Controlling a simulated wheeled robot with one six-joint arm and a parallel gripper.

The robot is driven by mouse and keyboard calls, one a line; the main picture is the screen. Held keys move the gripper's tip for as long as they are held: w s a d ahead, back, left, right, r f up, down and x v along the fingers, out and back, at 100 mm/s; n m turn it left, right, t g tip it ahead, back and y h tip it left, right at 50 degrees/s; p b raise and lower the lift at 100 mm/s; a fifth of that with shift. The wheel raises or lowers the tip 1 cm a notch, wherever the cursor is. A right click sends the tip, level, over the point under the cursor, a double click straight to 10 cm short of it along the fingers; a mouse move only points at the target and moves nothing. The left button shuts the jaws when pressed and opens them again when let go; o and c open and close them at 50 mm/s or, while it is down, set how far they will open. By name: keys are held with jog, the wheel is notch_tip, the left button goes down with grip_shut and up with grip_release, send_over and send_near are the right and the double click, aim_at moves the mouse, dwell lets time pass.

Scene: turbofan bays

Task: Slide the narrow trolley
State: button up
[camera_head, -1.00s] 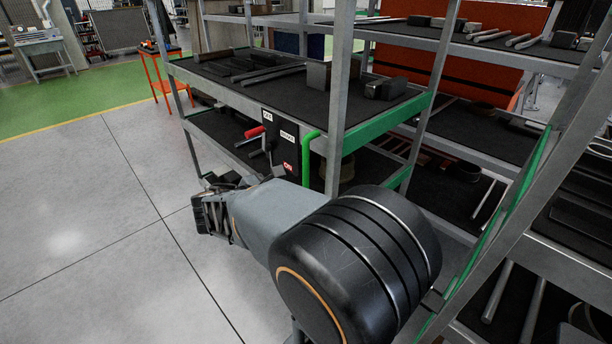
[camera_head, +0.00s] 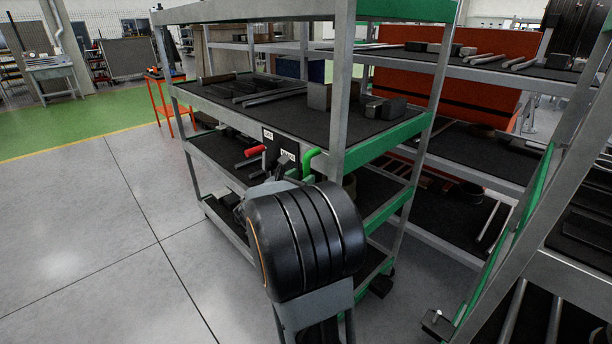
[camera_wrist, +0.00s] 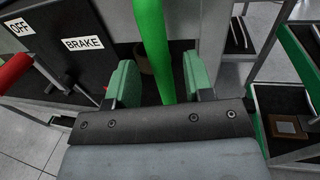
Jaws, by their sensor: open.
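The narrow trolley is a tall grey-framed shelf cart with green edges (camera_head: 392,140) and dark shelves, in the middle of the head view. A green handle (camera_head: 308,163) stands on its near end, beside a dark panel with labels and a red-gripped lever (camera_head: 254,151). In the wrist view, the green handle (camera_wrist: 154,45) runs upright between the two green fingers of my gripper (camera_wrist: 160,80). The fingers are open, with a gap on each side of the handle; I cannot tell how deep it sits between them.
A panel labelled OFF and BRAKE (camera_wrist: 82,44) and the red lever grip (camera_wrist: 14,71) are close left of my gripper. Another green-edged rack (camera_head: 520,215) stands close on the right. Open grey floor (camera_head: 90,230) lies to the left.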

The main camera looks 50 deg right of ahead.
jog(key=shift+w+d, duration=0.15)
jog(key=shift+d, duration=1.2)
jog(key=shift+c, duration=0.2)
grip_shut()
